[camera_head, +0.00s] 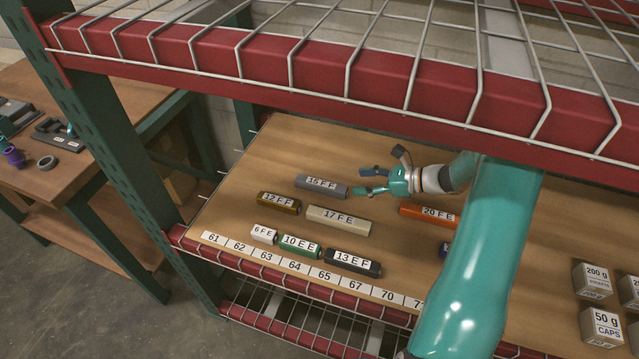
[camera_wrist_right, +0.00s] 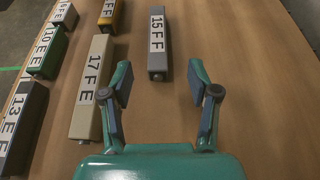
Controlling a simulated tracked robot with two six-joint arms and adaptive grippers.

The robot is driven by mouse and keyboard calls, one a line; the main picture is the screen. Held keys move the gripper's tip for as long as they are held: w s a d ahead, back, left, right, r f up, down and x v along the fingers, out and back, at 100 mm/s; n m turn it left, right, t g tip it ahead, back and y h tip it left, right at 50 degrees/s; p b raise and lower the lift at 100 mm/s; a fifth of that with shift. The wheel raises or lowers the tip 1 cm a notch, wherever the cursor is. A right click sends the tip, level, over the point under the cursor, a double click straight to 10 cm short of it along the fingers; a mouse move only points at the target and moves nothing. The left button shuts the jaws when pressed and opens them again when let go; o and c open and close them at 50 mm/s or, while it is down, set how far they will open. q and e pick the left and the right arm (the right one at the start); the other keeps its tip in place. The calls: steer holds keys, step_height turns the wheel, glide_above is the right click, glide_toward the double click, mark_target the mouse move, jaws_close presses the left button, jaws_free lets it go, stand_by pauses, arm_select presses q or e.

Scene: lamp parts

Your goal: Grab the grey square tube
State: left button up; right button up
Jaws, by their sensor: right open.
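The grey square tube (camera_head: 335,190), labelled 15 FF, lies flat on the wooden shelf board towards the back. It also shows in the right wrist view (camera_wrist_right: 158,62), pointing away from my gripper. My right gripper (camera_head: 362,180) is open and empty at the tube's right end. In the right wrist view its two fingers (camera_wrist_right: 160,75) stand apart, with the tube's near end between the fingertips in the picture. I cannot tell the height gap between the fingers and the tube. My left gripper is not in view.
Beside the tube lie a beige 17 FE tube (camera_head: 345,228) and a brown 12 FF tube (camera_head: 278,208). An orange 20 FE tube (camera_head: 415,212) is partly behind my arm. A red wire-mesh shelf (camera_head: 300,75) hangs above.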

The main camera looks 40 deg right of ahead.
mark_target(327, 185)
steer(key=x, duration=0.7)
steer(key=shift+p, duration=0.3)
steer(key=x, duration=0.2)
steer(key=p+x, duration=0.1)
steer(key=x, duration=0.1)
steer(key=shift+a+f, duration=0.3)
steer(key=shift+f, duration=0.1)
steer(key=shift+w+a+f, duration=0.15)
steer(key=shift+w+f, duration=0.05)
steer(key=shift+w, duration=0.25)
jaws_close()
